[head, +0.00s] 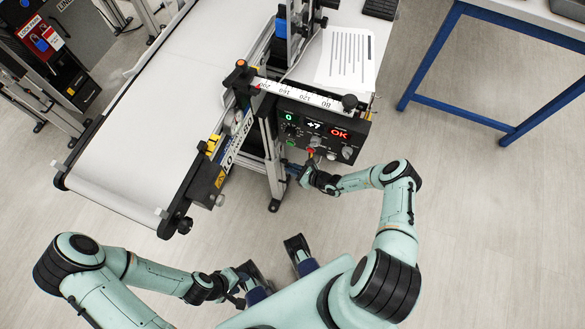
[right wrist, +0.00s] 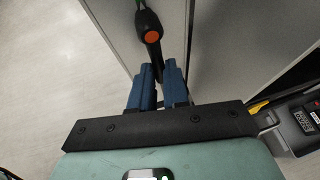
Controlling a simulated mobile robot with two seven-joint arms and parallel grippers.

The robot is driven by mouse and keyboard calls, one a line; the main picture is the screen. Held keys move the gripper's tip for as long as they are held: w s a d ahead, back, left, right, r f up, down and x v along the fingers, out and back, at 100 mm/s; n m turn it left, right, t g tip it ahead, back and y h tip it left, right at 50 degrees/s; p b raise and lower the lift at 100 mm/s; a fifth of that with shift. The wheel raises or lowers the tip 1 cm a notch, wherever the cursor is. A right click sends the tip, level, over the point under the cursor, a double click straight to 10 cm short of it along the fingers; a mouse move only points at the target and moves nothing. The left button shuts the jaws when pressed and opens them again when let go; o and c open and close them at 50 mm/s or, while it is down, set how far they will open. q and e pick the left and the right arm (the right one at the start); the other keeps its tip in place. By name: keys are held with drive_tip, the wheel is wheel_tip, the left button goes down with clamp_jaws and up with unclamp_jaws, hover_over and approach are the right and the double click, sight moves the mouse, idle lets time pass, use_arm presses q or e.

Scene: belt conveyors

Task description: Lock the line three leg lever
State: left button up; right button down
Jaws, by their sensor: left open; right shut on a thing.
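In the right wrist view a black lever (right wrist: 153,50) with a round hub and an orange centre hangs beside a grey upright surface. The blue fingers of my right gripper (right wrist: 159,88) are shut around its lower end. In the head view my right gripper (head: 304,174) is low beside the conveyor's metal leg (head: 273,165), below the control box; the lever is too small and covered to make out there. My left gripper (head: 236,290) is open and empty over the floor at the bottom, away from the conveyor. I cannot tell whether the lever is locked.
The conveyor belt (head: 145,95) runs along the left. The control box (head: 325,130), with lit displays and knobs, is just above my right gripper. A blue-framed table (head: 480,55) stands at upper right. A cabinet with padlocks (head: 40,38) is at upper left. The floor at right is clear.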

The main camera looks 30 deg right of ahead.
drive_tip(key=c, duration=1.1)
unclamp_jaws()
drive_tip(key=p+v, duration=0.2)
drive_tip(key=v, duration=1.1)
drive_tip(key=shift+s, duration=0.25)
